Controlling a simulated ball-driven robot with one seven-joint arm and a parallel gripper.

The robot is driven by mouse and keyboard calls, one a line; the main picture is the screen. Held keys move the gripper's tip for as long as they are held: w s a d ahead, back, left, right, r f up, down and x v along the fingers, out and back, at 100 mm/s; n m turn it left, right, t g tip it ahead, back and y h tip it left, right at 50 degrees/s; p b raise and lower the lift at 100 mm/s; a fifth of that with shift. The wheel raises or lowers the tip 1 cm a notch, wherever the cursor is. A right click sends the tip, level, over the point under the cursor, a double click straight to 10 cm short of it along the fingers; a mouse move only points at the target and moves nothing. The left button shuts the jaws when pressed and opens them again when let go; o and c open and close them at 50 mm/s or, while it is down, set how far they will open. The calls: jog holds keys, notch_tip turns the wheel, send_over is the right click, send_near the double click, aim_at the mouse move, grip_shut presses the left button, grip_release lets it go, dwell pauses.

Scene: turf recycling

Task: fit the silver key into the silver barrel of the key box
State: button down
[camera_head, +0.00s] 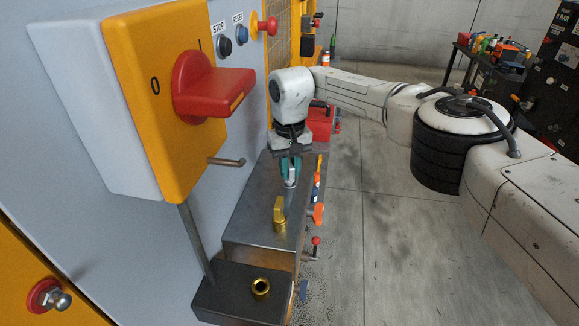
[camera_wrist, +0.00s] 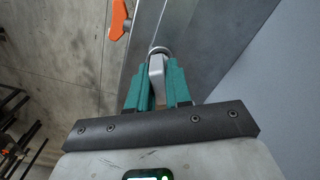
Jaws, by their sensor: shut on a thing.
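My gripper (camera_head: 290,168) points down over the grey metal key box (camera_head: 250,215) in the head view, its teal fingers closed. In the wrist view my gripper (camera_wrist: 157,92) is shut on the silver key (camera_wrist: 157,72), whose flat grip shows between the teal fingers. A round silver rim (camera_wrist: 160,49), which looks like the silver barrel, shows at the key's far end. The key's tip is hidden, so I cannot tell how deep it sits. A silver part (camera_head: 291,183) shows right below the fingertips in the head view.
A brass key (camera_head: 280,212) stands upright on the box, nearer the camera. A red rotary switch (camera_head: 210,88) juts out at left. Orange handles (camera_head: 318,213) line the box's right side.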

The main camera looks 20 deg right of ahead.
jog(key=shift+f+b, duration=0.3)
jog(key=shift+f, duration=0.25)
jog(key=c, duration=1)
grip_release()
jog(key=shift+o, duration=0.2)
jog(key=shift+r, duration=0.15)
notch_tip(320, 180, up, 11)
jog(key=shift+f+b, duration=0.15)
jog(key=shift+b, duration=0.9)
jog(key=shift+f, duration=0.1)
